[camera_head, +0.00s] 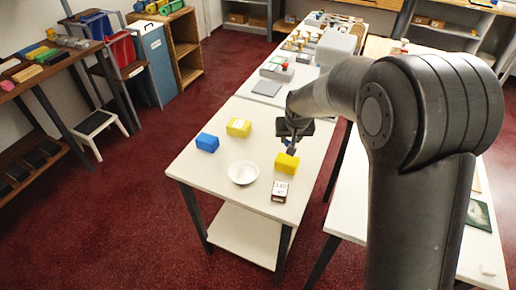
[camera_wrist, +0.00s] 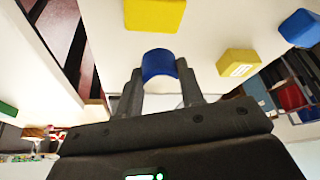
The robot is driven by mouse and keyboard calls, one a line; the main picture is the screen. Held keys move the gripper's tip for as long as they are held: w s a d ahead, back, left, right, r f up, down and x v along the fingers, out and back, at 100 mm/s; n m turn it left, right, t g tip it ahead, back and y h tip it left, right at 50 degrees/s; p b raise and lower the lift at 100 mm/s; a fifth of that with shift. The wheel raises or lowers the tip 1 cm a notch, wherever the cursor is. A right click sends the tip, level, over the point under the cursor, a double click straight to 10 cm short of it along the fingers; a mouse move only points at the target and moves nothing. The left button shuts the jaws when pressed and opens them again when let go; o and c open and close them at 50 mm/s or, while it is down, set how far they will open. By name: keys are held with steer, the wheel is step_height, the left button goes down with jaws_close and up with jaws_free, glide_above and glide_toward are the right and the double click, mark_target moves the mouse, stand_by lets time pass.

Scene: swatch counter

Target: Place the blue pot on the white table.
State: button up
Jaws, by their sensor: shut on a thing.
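The blue pot (camera_wrist: 158,64) is between the fingers of my gripper (camera_wrist: 160,80) in the wrist view, and the fingers are shut on it. In the head view my gripper (camera_head: 292,142) points down over the white table (camera_head: 205,172), with the small dark blue pot (camera_head: 291,151) at its tips. The pot is just behind a yellow block (camera_head: 287,163). I cannot tell whether the pot's underside touches the table top. My fingers hide part of the pot.
On the white table are a blue block (camera_head: 207,142), another yellow block (camera_head: 239,128), a white bowl (camera_head: 243,172) and a small labelled box (camera_head: 280,191). A grey flat piece (camera_head: 267,88) lies farther back. The table's front left is clear.

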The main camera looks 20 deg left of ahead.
glide_above(258, 157)
steer(key=s, duration=0.1)
steer(key=f, duration=0.6)
steer(key=shift+s+d+f, duration=0.15)
steer(key=shift+d+f, duration=0.1)
steer(key=shift+d, duration=0.15)
steer(key=shift+f, duration=2.05)
steer(key=shift+f, duration=0.15)
steer(key=o, duration=1.1)
steer(key=shift+c, duration=0.2)
steer(key=v, duration=1.2)
steer(key=shift+r, duration=0.2)
